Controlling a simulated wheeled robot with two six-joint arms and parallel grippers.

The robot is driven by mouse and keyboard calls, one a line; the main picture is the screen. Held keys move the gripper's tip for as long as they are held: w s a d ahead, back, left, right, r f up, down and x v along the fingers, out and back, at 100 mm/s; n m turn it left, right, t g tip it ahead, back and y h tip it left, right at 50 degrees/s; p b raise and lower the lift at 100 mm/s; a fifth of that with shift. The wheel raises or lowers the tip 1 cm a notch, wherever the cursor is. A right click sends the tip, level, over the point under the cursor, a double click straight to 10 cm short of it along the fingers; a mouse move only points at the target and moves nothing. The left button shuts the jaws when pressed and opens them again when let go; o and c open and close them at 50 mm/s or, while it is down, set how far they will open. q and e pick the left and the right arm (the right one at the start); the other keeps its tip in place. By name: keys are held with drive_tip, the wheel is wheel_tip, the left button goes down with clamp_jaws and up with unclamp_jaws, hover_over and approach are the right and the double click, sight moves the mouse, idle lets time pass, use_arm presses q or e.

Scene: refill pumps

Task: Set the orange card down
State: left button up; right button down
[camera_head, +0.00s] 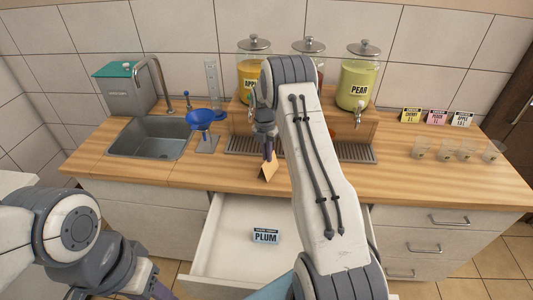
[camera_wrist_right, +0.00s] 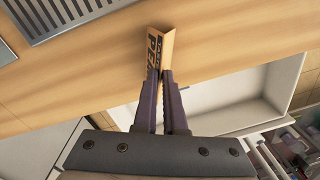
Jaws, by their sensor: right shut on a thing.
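The orange card (camera_head: 268,171), folded like a tent, is at the front of the wooden counter, above the open drawer. In the right wrist view the card (camera_wrist_right: 161,46) stands out past the fingertips, with dark print partly visible on it. My right gripper (camera_head: 269,154) is shut on the card, its fingers pointing down at it. The fingers also show in the right wrist view (camera_wrist_right: 160,75). I cannot tell whether the card touches the counter. My left gripper (camera_head: 146,290) is low at the bottom edge of the head view, partly cut off.
An open drawer (camera_head: 213,243) below holds a blue PLUM card (camera_head: 265,236). Behind are a drip tray (camera_head: 357,152) and jars, including a PEAR jar (camera_head: 358,80). A blue funnel (camera_head: 201,118) and sink (camera_head: 150,140) are left. Several cups (camera_head: 445,152) and small cards (camera_head: 437,117) stand right.

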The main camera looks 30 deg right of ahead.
drive_tip(key=shift+f, duration=0.1)
drive_tip(key=c, duration=1)
unclamp_jaws()
wheel_tip(320, 180, up, 11)
drive_tip(key=b, duration=0.3)
drive_tip(key=s+a+r+m, duration=0.2)
drive_tip(key=s+a, duration=0.1)
drive_tip(key=a, duration=0.5)
drive_tip(key=s+a+r+m, duration=0.2)
drive_tip(key=s+a+m, duration=0.1)
drive_tip(key=a, duration=0.5)
drive_tip(key=s+a+r+m, duration=0.2)
drive_tip(key=s+a+r, duration=0.15)
drive_tip(key=a, duration=0.45)
drive_tip(key=s+a+f+m, duration=0.1)
drive_tip(key=s+a+m, duration=0.2)
drive_tip(key=s, duration=0.5)
drive_tip(key=s+a+f+m+y, duration=0.1)
drive_tip(key=s+a+m, duration=0.1)
drive_tip(key=s, duration=0.7)
drive_tip(key=s+a+f+m, duration=0.2)
drive_tip(key=s+a+m, duration=0.1)
drive_tip(key=s, duration=0.6)
drive_tip(key=shift+a+m+t, duration=0.3)
drive_tip(key=shift+m, duration=0.6)
